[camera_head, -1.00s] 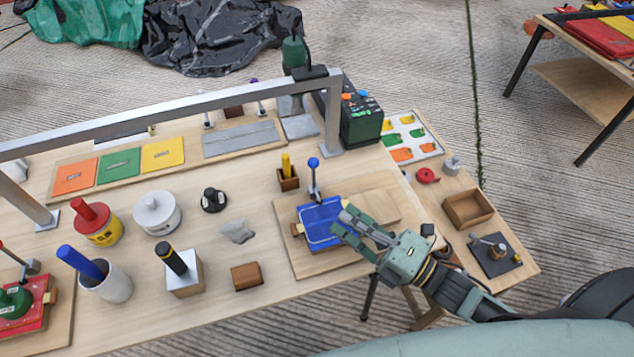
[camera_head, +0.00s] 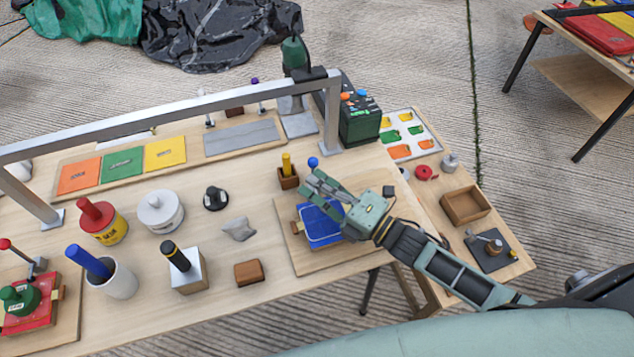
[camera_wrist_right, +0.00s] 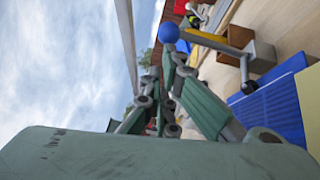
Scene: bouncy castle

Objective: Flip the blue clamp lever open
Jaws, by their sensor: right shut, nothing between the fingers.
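The blue clamp lever ends in a round blue knob (camera_head: 313,162) above the wooden board; its shaft is mostly hidden behind my right gripper (camera_head: 312,182) in the head view. The right gripper's fingers are shut and empty, just below and beside the knob in that view. In the right wrist view the blue knob (camera_wrist_right: 169,33) sits close beyond the fingertips (camera_wrist_right: 172,58); I cannot tell whether they touch. The lever's metal and wood-coloured parts (camera_wrist_right: 240,48) show right of the knob. The blue plate (camera_head: 322,228) lies below, partly covered by the gripper. My left gripper is not in view.
A brown block (camera_head: 249,273) and a grey piece (camera_head: 239,229) lie further left. A metal frame (camera_head: 332,115) rises behind. A red clamp fixture (camera_head: 35,310) is at the far left.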

